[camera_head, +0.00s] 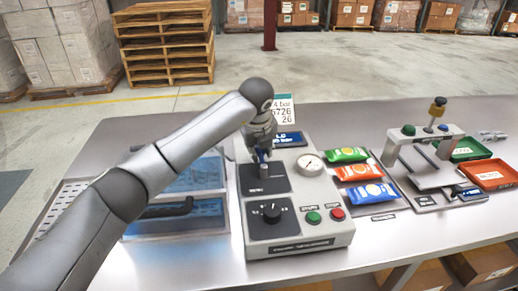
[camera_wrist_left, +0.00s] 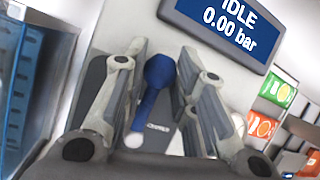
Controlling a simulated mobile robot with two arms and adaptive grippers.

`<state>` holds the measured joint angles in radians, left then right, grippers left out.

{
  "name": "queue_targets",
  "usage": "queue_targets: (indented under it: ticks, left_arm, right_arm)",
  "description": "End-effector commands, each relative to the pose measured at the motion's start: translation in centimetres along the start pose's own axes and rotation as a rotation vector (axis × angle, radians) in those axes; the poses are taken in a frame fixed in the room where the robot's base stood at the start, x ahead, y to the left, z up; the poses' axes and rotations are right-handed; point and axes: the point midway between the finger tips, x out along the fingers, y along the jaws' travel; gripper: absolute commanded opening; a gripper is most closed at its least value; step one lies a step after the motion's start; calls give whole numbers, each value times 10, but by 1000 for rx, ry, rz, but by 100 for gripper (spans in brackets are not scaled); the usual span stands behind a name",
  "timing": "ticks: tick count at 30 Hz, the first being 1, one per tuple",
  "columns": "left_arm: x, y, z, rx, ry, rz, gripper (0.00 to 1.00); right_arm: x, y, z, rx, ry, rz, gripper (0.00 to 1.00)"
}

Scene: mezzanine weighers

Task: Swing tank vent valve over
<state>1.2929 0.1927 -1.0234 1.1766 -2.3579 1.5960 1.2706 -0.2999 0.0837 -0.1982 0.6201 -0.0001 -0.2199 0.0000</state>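The tank vent valve shows as a blue lever (camera_head: 263,156) with a rounded knob, on a dark plate on the grey control panel (camera_head: 312,229). In the left wrist view the blue lever (camera_wrist_left: 159,74) stands between the two fingers of my left gripper (camera_wrist_left: 161,58), with small gaps visible on both sides. My left gripper (camera_head: 261,143) is open around the lever, coming down from above, and partly hides it in the head view. A display (camera_wrist_left: 222,25) reads IDLE, 0.00 bar. My right gripper is not in view.
A clear blue-tinted case (camera_head: 205,172) stands left, partly behind my arm. Colourful packets (camera_head: 358,172) and a sealing device (camera_head: 391,150) stand right.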

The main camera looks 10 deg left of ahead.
Motion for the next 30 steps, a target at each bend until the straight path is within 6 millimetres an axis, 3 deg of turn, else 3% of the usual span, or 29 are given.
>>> queue_targets:
  ticks: [5, 17, 30]
  left_arm:
    - [0, 1, 0, -1, 0, 1, 48]
    - [-8, 0, 1, 1, -2, -2, 48]
    - [-94, 0, 1, 1, -3, -1, 48]
  right_arm:
    - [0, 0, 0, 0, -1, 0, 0]
    - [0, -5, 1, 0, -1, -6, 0]
    - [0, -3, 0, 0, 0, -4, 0]
